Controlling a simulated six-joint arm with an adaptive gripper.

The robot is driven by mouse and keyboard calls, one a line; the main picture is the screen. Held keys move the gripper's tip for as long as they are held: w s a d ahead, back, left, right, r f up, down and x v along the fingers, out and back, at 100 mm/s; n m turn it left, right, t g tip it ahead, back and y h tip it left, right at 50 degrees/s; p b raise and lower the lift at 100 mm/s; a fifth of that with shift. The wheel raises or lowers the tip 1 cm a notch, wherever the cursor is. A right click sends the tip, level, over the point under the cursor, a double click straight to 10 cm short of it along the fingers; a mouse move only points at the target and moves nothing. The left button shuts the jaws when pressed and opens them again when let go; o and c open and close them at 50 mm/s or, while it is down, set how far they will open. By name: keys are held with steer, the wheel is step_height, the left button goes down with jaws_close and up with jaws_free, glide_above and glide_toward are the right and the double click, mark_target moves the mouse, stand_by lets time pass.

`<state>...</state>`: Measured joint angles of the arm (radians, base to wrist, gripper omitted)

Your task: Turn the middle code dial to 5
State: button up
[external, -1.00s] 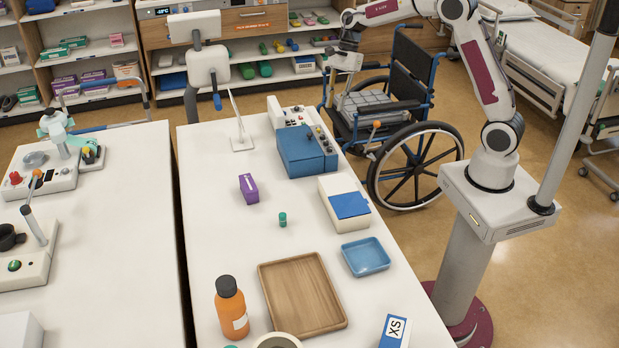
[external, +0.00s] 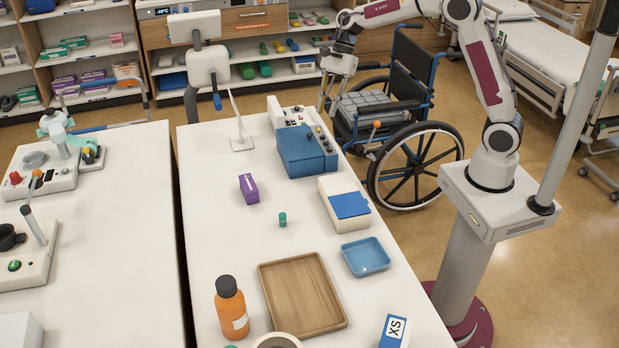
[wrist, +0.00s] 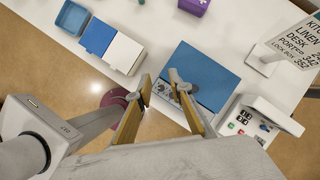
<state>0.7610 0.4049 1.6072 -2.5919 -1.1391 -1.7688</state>
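The blue lock box (external: 302,152) sits at the far right edge of the white table. Small dials (external: 318,134) show on its side facing my arm; their numbers are too small to read. In the wrist view the blue box top (wrist: 215,75) is clear, but my right finger partly covers the grey dial panel (wrist: 187,112). My gripper (external: 329,98) is above and beyond the box, pointing down. In the wrist view my gripper (wrist: 159,80) is open and empty, its fingers apart, and touches no dial.
A sign (wrist: 291,45) listing words and numbers stands beside the box. A control panel (external: 290,115) with buttons is behind it. A white box with a blue top (external: 344,202) and a purple box (external: 249,188) are nearby. A wheelchair (external: 400,110) stands right of the table.

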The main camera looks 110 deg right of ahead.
steer(key=w+a+r+m+t+h, duration=0.1)
steer(key=w+a+r+m+t, duration=0.2)
steer(key=w, duration=0.4)
steer(key=w+a+r+m+t+h, duration=0.1)
steer(key=w+r+m+t, duration=0.1)
steer(key=w+r+t, duration=0.35)
steer(key=m+g+h, duration=0.5)
steer(key=m+g, duration=0.5)
steer(key=m, duration=0.4)
glide_toward(326, 142)
steer(key=shift+s+a, duration=0.1)
steer(key=shift+x, duration=3.85)
